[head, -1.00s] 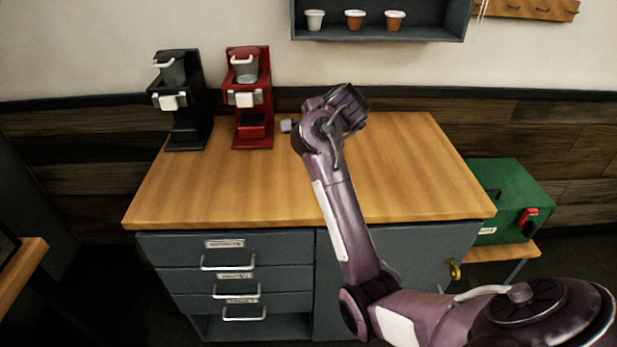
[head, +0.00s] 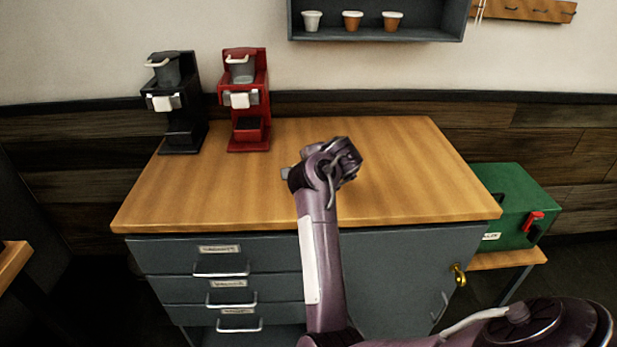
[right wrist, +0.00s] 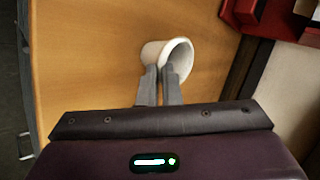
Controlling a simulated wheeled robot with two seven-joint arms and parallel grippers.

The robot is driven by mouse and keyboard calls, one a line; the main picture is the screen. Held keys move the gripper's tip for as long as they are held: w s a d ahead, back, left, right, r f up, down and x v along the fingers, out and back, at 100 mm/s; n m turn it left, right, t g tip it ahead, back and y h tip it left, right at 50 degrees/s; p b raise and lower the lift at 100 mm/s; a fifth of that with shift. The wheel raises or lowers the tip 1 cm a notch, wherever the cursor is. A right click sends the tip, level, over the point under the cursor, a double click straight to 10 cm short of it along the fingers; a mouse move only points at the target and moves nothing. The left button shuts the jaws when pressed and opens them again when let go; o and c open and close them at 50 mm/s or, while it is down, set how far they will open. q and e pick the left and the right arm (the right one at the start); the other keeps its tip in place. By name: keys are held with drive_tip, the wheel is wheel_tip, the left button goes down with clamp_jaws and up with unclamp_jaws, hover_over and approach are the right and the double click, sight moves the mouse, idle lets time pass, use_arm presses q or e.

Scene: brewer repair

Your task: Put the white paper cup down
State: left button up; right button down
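The white paper cup (right wrist: 152,53) shows in the right wrist view, its open mouth facing the picture's right. My right gripper (right wrist: 160,70) is shut on its wall, one finger outside and the other at the inside of the rim. Wood of the counter (right wrist: 90,50) lies behind it; I cannot tell whether the cup touches it. In the head view my right arm reaches over the middle of the counter (head: 400,180), and its wrist hides the fingers and the cup. My left gripper is not in view.
A black brewer (head: 183,125) and a red brewer (head: 248,110) stand at the counter's back left. The counter is clear around my wrist. A wall shelf (head: 440,25) holds several small cups. A green case (head: 510,200) sits on a low bench at right.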

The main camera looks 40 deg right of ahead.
drive_tip(key=shift+f, duration=0.1)
drive_tip(key=c, duration=2.1)
unclamp_jaws()
drive_tip(key=shift+f, duration=0.1)
drive_tip(key=o, duration=0.5)
drive_tip(key=shift+r, duration=0.35)
drive_tip(key=p+v, duration=0.6)
drive_tip(key=v, duration=0.6)
drive_tip(key=shift+s+f, duration=0.1)
drive_tip(key=shift+f, duration=0.1)
